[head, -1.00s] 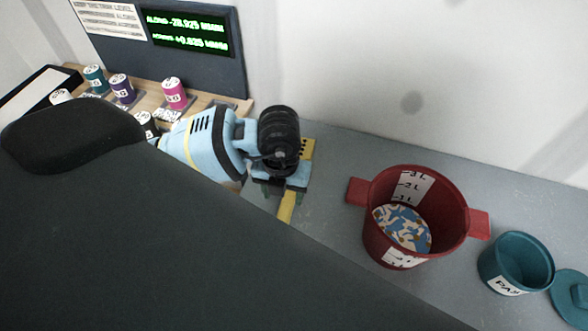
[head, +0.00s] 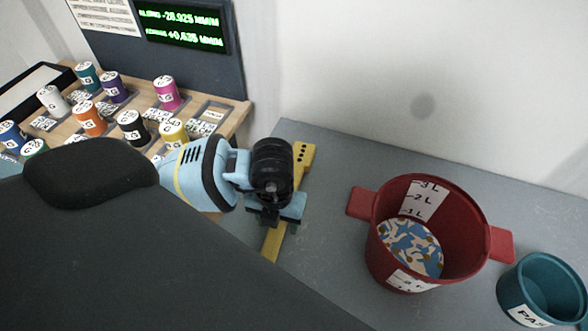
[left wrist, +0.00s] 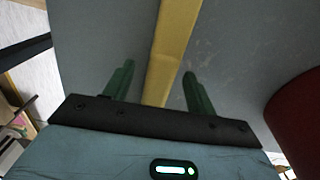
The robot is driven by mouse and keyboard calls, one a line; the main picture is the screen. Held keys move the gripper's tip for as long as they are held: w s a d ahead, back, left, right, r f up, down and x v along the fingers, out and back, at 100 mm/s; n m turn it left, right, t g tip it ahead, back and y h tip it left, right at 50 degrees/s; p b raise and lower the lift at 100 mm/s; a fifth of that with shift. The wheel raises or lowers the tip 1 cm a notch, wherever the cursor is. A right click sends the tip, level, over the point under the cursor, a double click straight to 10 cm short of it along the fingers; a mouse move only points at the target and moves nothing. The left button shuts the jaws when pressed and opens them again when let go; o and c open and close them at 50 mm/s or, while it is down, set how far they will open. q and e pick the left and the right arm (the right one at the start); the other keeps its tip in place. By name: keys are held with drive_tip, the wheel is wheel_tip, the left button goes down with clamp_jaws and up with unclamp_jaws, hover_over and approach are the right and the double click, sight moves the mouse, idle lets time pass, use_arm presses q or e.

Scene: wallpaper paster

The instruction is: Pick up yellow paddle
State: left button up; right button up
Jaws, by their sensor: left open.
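The yellow paddle (head: 302,158) lies on the grey table, a long flat bar with a wider end that has several dark holes. Its middle is hidden behind my left gripper (head: 272,222) in the head view, and its handle (head: 273,243) shows below it. In the left wrist view the paddle's yellow bar (left wrist: 174,50) runs between the two green fingers of my left gripper (left wrist: 155,88). The fingers are open, one on each side of the bar, with gaps to it. I cannot tell the height of the fingertips above the table. My right gripper is not in view.
A red pot (head: 385,268) with side handles and a blue-patterned content stands right of the paddle. A teal pot (head: 512,292) is farther right. A wooden rack (head: 232,118) with several coloured labelled canisters is at the left, below a dark display panel (head: 205,62).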

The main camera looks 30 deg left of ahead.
use_arm(q)
drive_tip(key=shift+f, duration=0.35)
drive_tip(key=shift+r, duration=0.1)
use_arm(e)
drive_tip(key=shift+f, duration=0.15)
use_arm(q)
drive_tip(key=shift+c, duration=0.6)
drive_tip(key=c, duration=0.9)
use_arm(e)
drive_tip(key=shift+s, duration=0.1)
use_arm(q)
drive_tip(key=shift+c, duration=0.2)
